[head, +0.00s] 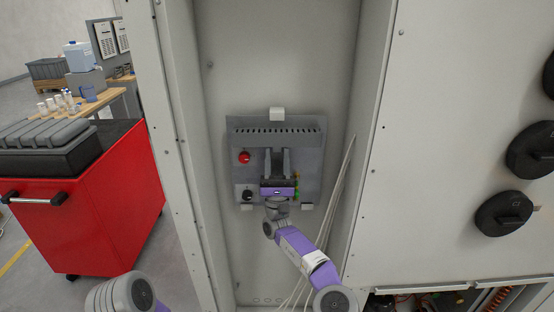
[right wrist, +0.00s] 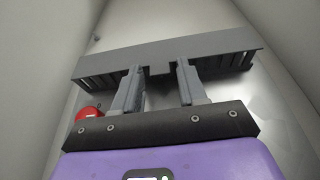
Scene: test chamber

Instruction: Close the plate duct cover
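A grey plate (head: 308,165) is fixed to the back wall of the open cabinet in the head view. A slotted grey duct (head: 250,130) runs across its upper part. In the right wrist view the long flat grey duct cover (right wrist: 215,45) spans the top of the picture, with slotted sides (right wrist: 100,82) below it. My right gripper (head: 277,151) is in front of the plate, fingers pointing up at the duct. In the wrist view its fingers (right wrist: 158,78) are apart, just below the cover's middle; contact cannot be told. My left gripper is out of view.
A red button (head: 244,157), a black knob (head: 247,194) and small coloured lights (head: 296,186) sit on the plate. Pale cables (head: 338,195) hang at the right inside the narrow cabinet. A red cart (head: 105,200) stands outside left.

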